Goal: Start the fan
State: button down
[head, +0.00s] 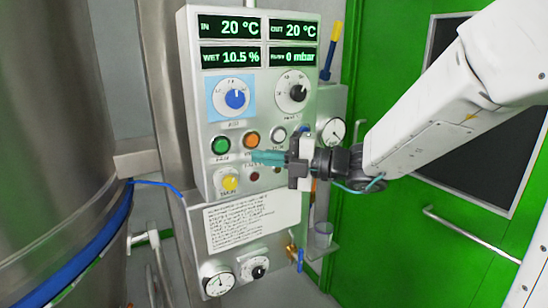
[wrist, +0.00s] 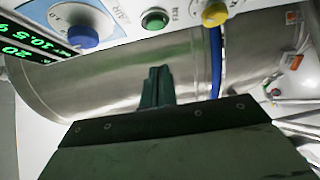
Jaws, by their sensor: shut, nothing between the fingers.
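The control panel (head: 197,90) is a light upright box with four dark displays. A green button (head: 220,145) sits at its left, with an orange button (head: 251,139) and a white button (head: 277,135) to its right. The green button also shows at the top of the wrist view (wrist: 155,19), with a label beside it that seems to begin with F. My gripper (head: 257,157) is shut and empty, its teal fingertips pointing left in front of the panel, below the orange button. In the wrist view the fingertips (wrist: 158,74) appear below the green button, apart from it.
The displays read 20 °C, 20 °C, 10.5 % and 0 mbar. A steel vessel (head: 60,120) stands left; a green door (head: 400,240) is right.

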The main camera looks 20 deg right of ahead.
aim_at(217, 147)
jog(key=shift+w+a, duration=0.9)
jog(key=shift+w, duration=0.25)
jog(key=shift+w+a, duration=0.95)
jog(key=shift+w, duration=0.15)
jog(key=shift+w+a, duration=0.9)
jog(key=shift+w, duration=0.25)
